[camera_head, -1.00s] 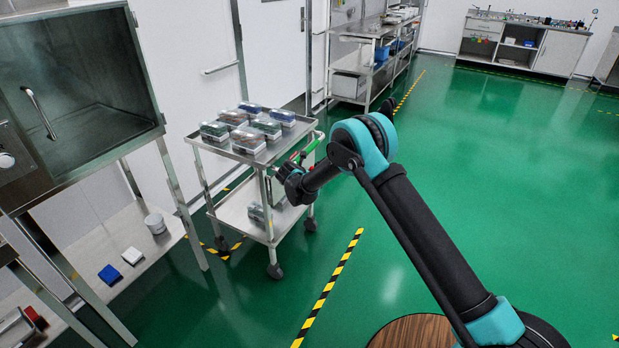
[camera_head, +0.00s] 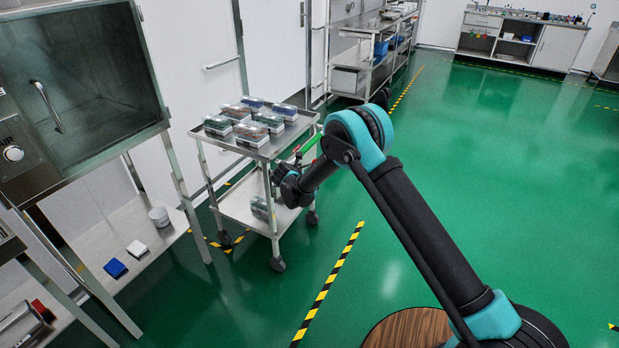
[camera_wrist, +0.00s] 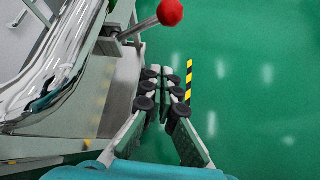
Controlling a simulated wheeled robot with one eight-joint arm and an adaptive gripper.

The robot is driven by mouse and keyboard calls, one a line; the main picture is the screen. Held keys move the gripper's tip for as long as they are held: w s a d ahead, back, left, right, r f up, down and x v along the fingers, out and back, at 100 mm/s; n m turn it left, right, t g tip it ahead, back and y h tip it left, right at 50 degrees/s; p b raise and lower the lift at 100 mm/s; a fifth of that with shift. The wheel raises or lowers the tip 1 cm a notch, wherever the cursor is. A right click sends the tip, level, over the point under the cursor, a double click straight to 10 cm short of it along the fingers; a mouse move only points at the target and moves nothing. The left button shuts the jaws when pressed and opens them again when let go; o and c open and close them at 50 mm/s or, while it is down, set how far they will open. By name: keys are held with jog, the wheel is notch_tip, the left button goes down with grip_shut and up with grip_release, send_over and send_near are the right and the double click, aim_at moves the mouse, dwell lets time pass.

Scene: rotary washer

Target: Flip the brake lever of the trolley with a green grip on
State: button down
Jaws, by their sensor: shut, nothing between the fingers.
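In the wrist view the brake lever (camera_wrist: 139,28) is a metal rod with a red ball knob (camera_wrist: 170,12), sticking out to the upper right from a bracket beside the trolley's shiny rail (camera_wrist: 55,75). My gripper (camera_wrist: 163,72) is shut and empty, lying below the knob in the picture, with a visible gap from it.
Several lidded boxes (camera_head: 248,133) stand on the trolley's top and one on its lower shelf. A steel cabinet with a glass front (camera_head: 95,90) stands to the left. Striped floor tape (camera_head: 330,280) runs in front. The green floor (camera_head: 500,170) to the right is clear.

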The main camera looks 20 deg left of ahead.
jog(key=v, duration=0.4)
jog(key=shift+a, duration=0.35)
